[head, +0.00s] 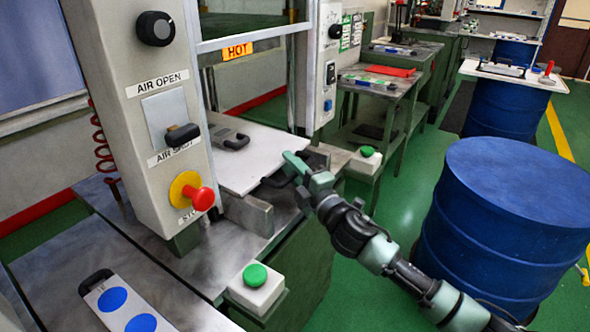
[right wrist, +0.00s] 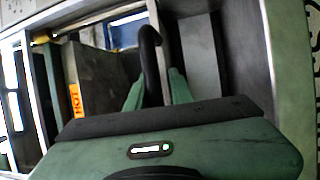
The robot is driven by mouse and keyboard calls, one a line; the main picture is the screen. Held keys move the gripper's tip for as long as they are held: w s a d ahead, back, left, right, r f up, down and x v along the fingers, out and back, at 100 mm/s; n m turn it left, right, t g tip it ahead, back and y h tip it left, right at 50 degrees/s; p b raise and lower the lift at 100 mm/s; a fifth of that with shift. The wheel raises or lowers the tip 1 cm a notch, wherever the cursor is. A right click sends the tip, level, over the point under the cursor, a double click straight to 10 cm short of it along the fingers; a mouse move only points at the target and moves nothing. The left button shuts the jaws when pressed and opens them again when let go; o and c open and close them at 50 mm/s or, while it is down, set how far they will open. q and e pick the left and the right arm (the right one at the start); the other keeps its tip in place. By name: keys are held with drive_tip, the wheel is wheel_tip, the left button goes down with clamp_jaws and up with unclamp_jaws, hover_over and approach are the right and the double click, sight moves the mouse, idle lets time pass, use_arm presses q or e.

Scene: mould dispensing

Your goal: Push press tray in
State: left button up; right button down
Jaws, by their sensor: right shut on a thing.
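The press tray (head: 250,165) is a flat pale plate that sticks out of the press at its front, between the two grey control columns. A dark grey mould (head: 228,139) with a handle lies on it. My right gripper (head: 291,168) is at the tray's right front corner, shut on the dark tray handle. In the right wrist view the black curved handle (right wrist: 150,45) stands between the two green fingers of my right gripper (right wrist: 155,88). The fingers partly hide the handle in the head view. My left gripper is not in view.
The left control column (head: 150,60) carries a red stop button (head: 203,199). Green push buttons sit on white boxes at the front (head: 255,275) and right (head: 367,151). A plate with blue discs (head: 125,310) lies at lower left. A blue drum (head: 500,250) stands at right.

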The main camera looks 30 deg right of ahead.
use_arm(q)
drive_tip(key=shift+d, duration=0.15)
use_arm(e)
drive_tip(key=shift+d+r, duration=0.1)
drive_tip(key=shift+r, duration=0.5)
drive_tip(key=c, duration=1.5)
unclamp_jaws()
drive_tip(key=shift+w, duration=0.1)
drive_tip(key=shift+o, duration=0.5)
drive_tip(key=shift+w+f, duration=0.15)
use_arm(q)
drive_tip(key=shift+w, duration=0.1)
use_arm(e)
drive_tip(key=shift+a, duration=0.2)
drive_tip(key=shift+f, duration=0.25)
